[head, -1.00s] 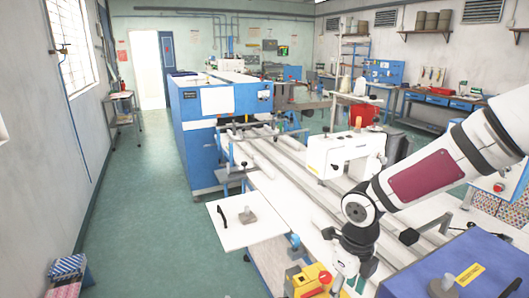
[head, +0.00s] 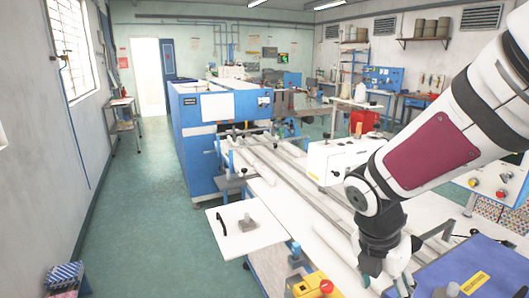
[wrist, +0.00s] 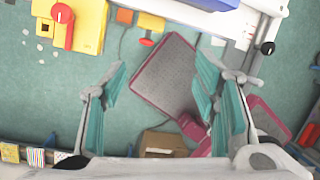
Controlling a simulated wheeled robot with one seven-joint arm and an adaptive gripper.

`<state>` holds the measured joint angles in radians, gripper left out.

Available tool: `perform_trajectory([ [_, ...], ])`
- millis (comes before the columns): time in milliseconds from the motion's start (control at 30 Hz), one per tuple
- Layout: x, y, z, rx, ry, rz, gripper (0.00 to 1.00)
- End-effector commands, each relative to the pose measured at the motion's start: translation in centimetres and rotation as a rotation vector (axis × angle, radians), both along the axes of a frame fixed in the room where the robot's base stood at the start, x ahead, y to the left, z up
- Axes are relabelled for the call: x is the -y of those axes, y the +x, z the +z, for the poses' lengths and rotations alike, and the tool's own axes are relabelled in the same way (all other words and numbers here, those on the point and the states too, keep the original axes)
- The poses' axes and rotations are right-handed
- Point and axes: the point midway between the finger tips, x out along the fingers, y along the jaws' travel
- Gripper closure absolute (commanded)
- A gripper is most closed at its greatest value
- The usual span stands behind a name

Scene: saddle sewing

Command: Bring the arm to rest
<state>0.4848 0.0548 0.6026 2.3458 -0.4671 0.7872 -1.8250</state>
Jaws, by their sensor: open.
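My gripper (wrist: 163,72) is open in the wrist view, its two teal-padded fingers well apart with nothing between them. Below it is the teal floor, with a grey panel edged in maroon (wrist: 168,75) seen between the fingers. In the head view my white and maroon arm reaches in from the right, bent at the wrist and pointing down.
A yellow box with a red knob (head: 312,287) stands left of my wrist; a yellow part with a red lever (wrist: 75,25) shows in the wrist view. A white sewing machine (head: 325,160) is behind my arm, partly hidden. Long rails and a blue machine (head: 205,150) lie beyond.

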Motion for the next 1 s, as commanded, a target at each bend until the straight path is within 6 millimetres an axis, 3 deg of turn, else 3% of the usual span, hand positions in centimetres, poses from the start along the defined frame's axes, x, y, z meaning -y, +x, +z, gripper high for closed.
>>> perform_trajectory([
  [267,-0.4,-3.1,6.2,0.366,0.091,-0.793,0.45],
  [400,-1.0,-5.0,8.8,0.521,0.234,-1.193,0.45],
  [600,-2.3,-7.7,11.6,0.621,0.513,-1.735,0.45],
  [800,-3.2,-9.5,13.1,0.582,0.72,-2.084,0.45],
  [1000,-3.5,-9.9,13.4,0.558,0.769,-2.176,0.45],
])
